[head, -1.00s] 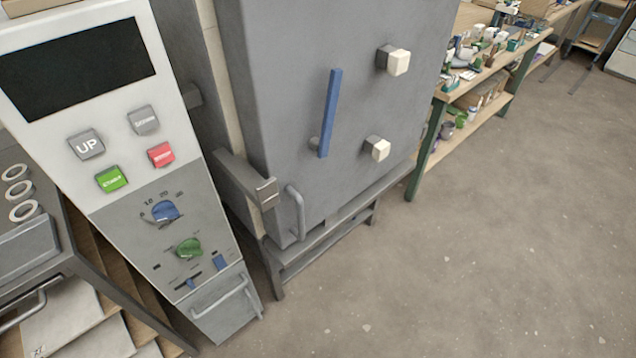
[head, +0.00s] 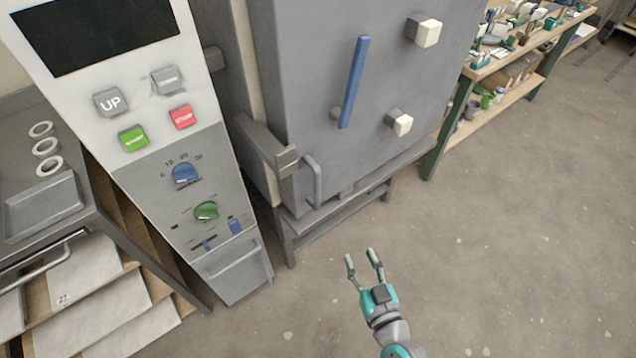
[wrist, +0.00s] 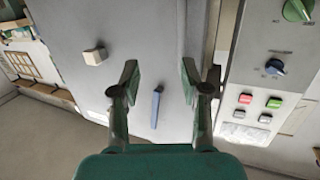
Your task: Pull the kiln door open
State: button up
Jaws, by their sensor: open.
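The kiln door (head: 290,60) is a large grey slab, with a pale strip along its left edge; I cannot tell whether it is fully shut. A tilted blue bar (head: 354,82) stands on its face. A grey loop handle (head: 316,182) sits at its lower left, beside a grey latch block (head: 287,157). My gripper (head: 361,258) is open and empty over the floor, below and in front of the door, touching nothing. In the wrist view the blue bar (wrist: 156,107) shows between the open fingers (wrist: 160,82), beyond them.
Two pale knobs (head: 426,33) (head: 402,125) stick out from the door. A control panel (head: 165,145) stands close on the left, with a metal bench (head: 85,225) beyond it. A cluttered shelf (head: 462,115) stands at the right. The floor in front (head: 480,260) is clear.

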aim_at(319, 187)
jog(key=w+a+r+y, duration=0.1)
jog(key=w+a, duration=0.2)
jog(key=w, duration=0.3)
jog(key=w+a+r+n+y, duration=0.1)
jog(key=w+a+r, duration=0.1)
jog(key=w+a, duration=0.2)
jog(key=w+a+r+n+y, duration=0.1)
jog(key=w+a, duration=0.3)
jog(key=w, duration=0.4)
jog(key=shift+w+a+r, duration=0.2)
jog(key=shift+w+r, duration=0.05)
jog(key=shift+r, duration=0.25)
jog(key=shift+c, duration=0.3)
grip_shut()
